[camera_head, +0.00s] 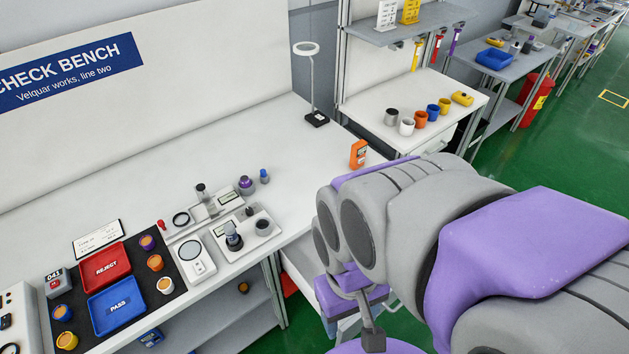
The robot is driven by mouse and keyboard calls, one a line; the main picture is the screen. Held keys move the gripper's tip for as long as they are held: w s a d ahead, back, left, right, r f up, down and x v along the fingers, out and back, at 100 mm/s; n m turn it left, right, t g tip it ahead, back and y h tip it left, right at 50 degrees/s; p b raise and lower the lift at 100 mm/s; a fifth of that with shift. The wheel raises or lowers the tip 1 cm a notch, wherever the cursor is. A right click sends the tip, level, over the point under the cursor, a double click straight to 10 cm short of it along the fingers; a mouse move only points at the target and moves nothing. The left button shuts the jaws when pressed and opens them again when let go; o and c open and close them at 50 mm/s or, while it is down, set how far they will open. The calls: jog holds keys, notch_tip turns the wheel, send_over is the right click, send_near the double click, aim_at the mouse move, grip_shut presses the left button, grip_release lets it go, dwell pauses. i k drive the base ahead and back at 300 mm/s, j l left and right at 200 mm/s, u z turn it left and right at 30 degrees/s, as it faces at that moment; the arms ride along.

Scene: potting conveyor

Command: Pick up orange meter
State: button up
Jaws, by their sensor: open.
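The orange meter (358,154) stands upright near the right end of the white check bench (300,150), with a small dark display near its top. My gripper (358,310) shows partly below my grey and purple arm, in front of the bench's right end. It is open, with nothing seen in it. It is well apart from the meter, nearer to the camera and lower in the picture. My arm hides part of the gripper and the bench edge below the meter.
A magnifier lamp (317,118) stands behind the meter to its left. Instruments, a red reject tray (128,258) and a blue pass tray (142,302) fill the left part. Bench surface left of the meter is clear. Several cups stand on another bench (380,92) behind.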

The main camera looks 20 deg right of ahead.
aim_at(359, 148)
jog(key=k+l, duration=0.15)
jog(key=l+u, duration=0.15)
jog(key=l, duration=0.3)
jog(key=k+l+u, duration=0.15)
jog(key=l, duration=0.35)
jog(key=l+u, duration=0.15)
jog(key=l, duration=0.3)
jog(key=k+l+u, duration=0.1)
jog(key=l, duration=0.35)
jog(key=k+l+u, duration=0.15)
jog(key=l, duration=0.25)
jog(key=i+l+u, duration=0.15)
jog(key=l, duration=0.35)
jog(key=i+l+u, duration=0.15)
jog(key=l, duration=0.4)
jog(key=l+u, duration=0.15)
jog(key=l, duration=0.35)
